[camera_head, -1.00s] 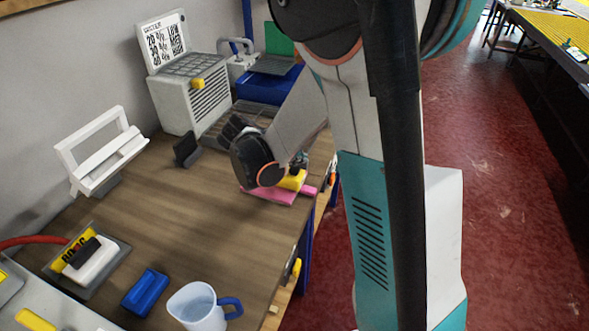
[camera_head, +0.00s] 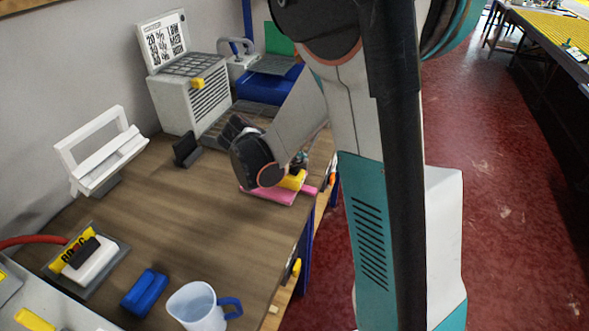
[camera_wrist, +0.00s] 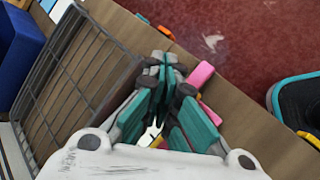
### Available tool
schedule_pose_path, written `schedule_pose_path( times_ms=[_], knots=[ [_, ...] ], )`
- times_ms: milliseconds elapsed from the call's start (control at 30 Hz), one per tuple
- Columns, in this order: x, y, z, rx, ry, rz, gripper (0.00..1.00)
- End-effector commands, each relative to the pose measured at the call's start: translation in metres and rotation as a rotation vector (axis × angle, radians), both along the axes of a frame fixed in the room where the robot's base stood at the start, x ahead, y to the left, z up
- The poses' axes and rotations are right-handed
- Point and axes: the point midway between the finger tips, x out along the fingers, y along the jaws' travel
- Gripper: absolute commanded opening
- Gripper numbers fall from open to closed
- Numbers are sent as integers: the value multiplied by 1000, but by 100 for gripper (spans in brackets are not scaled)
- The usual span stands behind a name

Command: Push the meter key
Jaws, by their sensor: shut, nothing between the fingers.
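My gripper (camera_wrist: 167,66) is shut and empty, with its teal-padded fingers together in the wrist view. A pink thing (camera_wrist: 201,73) shows just beyond and right of the fingertips; I cannot tell whether they touch. In the head view a yellow block (camera_head: 292,180) sits on a pink base (camera_head: 268,196) near the table's right edge, partly hidden behind my wrist. My fingers are hidden there too. No meter key can be made out for certain; the fingers and wrist cover part of this spot.
A wire rack (camera_wrist: 75,75) lies close left of my fingers. A grey box (camera_head: 190,100) stands at the back, a white stand (camera_head: 100,160) at the left. A blue block (camera_head: 145,292) and a jug (camera_head: 197,308) are at the front. The table's middle (camera_head: 185,220) is clear.

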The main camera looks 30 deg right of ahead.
Motion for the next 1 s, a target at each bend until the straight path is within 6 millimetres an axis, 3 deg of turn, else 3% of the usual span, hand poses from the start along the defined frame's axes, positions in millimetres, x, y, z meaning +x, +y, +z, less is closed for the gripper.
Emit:
schedule_pose_path(
  times_ms=[1000],
  knots=[
    [0,0,-11,0,0,0,0]
  ],
)
